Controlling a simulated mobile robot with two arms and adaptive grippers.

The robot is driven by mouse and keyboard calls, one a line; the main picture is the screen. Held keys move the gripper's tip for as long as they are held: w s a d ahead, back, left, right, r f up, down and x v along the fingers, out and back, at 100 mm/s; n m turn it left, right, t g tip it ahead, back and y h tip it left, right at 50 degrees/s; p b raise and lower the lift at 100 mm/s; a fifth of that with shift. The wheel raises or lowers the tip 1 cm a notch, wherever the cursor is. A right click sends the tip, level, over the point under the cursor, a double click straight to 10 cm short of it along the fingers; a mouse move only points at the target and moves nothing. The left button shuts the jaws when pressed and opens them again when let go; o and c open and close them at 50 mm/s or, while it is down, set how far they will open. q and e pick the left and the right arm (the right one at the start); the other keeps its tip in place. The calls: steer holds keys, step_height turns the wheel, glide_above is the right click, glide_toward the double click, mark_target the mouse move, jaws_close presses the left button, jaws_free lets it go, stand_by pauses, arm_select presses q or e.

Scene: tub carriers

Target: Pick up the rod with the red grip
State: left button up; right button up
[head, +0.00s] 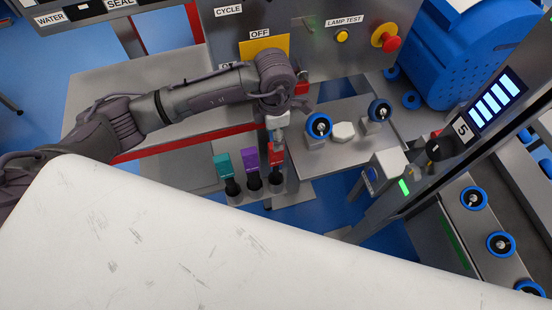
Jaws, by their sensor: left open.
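Three rods stand side by side in a grey holder (238,199), with teal, purple and red grips. The rod with the red grip (276,157) is the rightmost. The rod with the purple grip (251,160) is in the middle, and the rod with the teal grip (223,165) is at the left. My left gripper (277,140) is open and points down at the top of the red grip. It partly hides that grip, and I cannot tell whether they touch. My right gripper is not in view.
A grey panel with an OFF label (264,44) and a red knob (384,37) stands behind my left arm. Blue-rimmed rollers (318,125) lie to the right of the gripper. A post with a lit display (495,100) rises further right.

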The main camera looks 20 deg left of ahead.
arm_select(q)
steer(key=shift+w+f, duration=0.2)
steer(key=shift+f, duration=0.35)
steer(key=shift+w+f, duration=0.15)
steer(key=shift+f, duration=0.4)
step_height(320, 180, down, 2)
steer(key=shift+s+d+f+p, duration=0.1)
steer(key=shift+f+p, duration=0.05)
steer(key=shift+p, duration=0.75)
step_height(320, 180, down, 2)
steer(key=shift+f, duration=0.5)
steer(key=c, duration=0.9)
jaws_close()
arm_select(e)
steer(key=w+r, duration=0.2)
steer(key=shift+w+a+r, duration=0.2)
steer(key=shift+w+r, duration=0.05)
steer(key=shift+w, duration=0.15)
